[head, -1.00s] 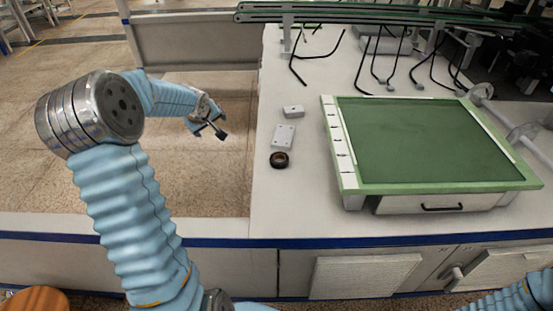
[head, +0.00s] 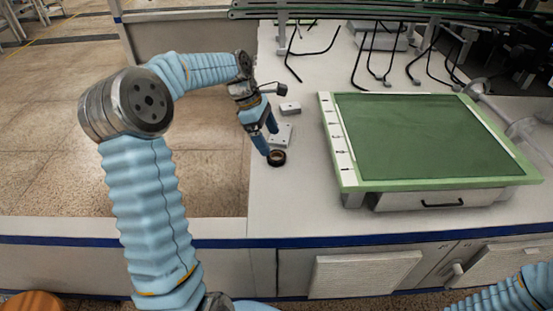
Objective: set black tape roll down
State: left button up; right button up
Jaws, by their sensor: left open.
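The black tape roll (head: 278,159) lies flat on the white worktop near its left edge, its brown inner ring facing up. My left gripper (head: 268,140) points down just behind and left of the roll, with its two blue fingers apart. One fingertip shows right at the roll's upper left edge; I cannot tell whether it touches. Nothing shows between the fingers. My right gripper is out of view; only a bit of my right arm shows at the lower right.
A light grey plate (head: 286,133), partly behind the fingers, and a small grey block (head: 290,108) lie behind the roll. A green cutting mat on a raised board (head: 430,185) stands to the right. Black bent stands (head: 375,70) are at the back. Worktop in front of the roll is clear.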

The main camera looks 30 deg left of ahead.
aim_at(274, 151)
pick_arm(q)
jog(key=x, duration=0.5)
jog(key=shift+s+f, duration=0.2)
jog(key=shift+f, duration=0.15)
jog(key=c, duration=1.2)
jog(key=shift+r, duration=0.15)
